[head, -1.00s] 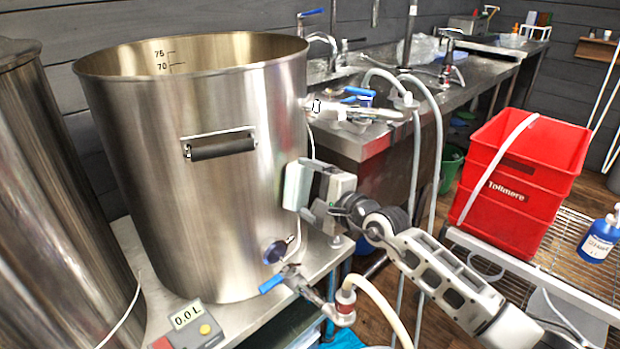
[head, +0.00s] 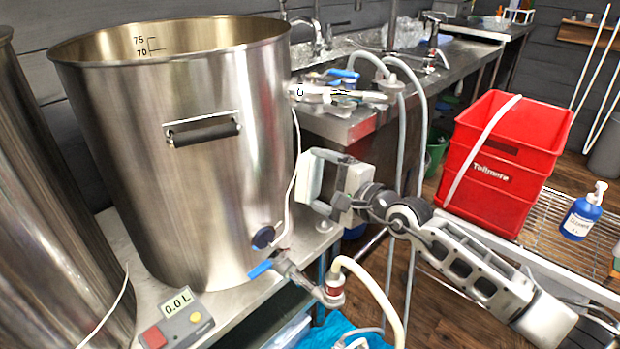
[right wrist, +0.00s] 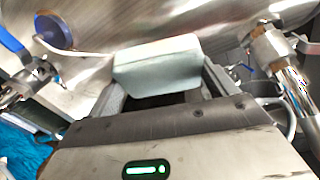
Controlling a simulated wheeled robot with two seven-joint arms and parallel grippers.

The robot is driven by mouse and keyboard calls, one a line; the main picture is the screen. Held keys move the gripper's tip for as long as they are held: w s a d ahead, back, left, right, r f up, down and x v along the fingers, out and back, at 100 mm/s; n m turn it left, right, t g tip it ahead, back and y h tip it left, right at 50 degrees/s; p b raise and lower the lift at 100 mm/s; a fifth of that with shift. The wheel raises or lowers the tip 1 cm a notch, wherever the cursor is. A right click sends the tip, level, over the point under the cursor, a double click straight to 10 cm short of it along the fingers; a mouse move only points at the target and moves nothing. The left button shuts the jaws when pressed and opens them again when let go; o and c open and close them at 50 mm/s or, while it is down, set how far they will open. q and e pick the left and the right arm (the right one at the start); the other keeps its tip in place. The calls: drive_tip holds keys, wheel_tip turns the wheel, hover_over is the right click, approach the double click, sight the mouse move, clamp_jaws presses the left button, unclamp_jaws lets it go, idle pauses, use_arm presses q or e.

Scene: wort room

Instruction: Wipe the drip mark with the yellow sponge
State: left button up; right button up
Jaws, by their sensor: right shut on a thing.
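My right gripper (head: 316,180) is beside the right side of the big steel kettle (head: 190,190), above its outlet valve. It is shut on a pale grey-green block (head: 310,175). The block also shows across the fingertips in the right wrist view (right wrist: 157,62), with the kettle wall behind it. I cannot tell whether it touches the wall. The block does not look yellow, and I see no other sponge. I cannot make out a drip mark. My left gripper is not in view.
The outlet valve with its blue handle (head: 260,269) and a pale hose (head: 375,285) lie below the gripper. A scale display (head: 177,318) stands in front of the kettle. A red crate (head: 505,165) and blue bottle (head: 581,215) stand on a rack at the right.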

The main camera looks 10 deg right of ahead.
drive_tip(key=shift+d, duration=0.1)
drive_tip(key=shift+s+d+f+b, duration=0.1)
drive_tip(key=shift+s+d+b, duration=0.3)
drive_tip(key=shift+s+d, duration=0.5)
drive_tip(key=shift+d, duration=0.3)
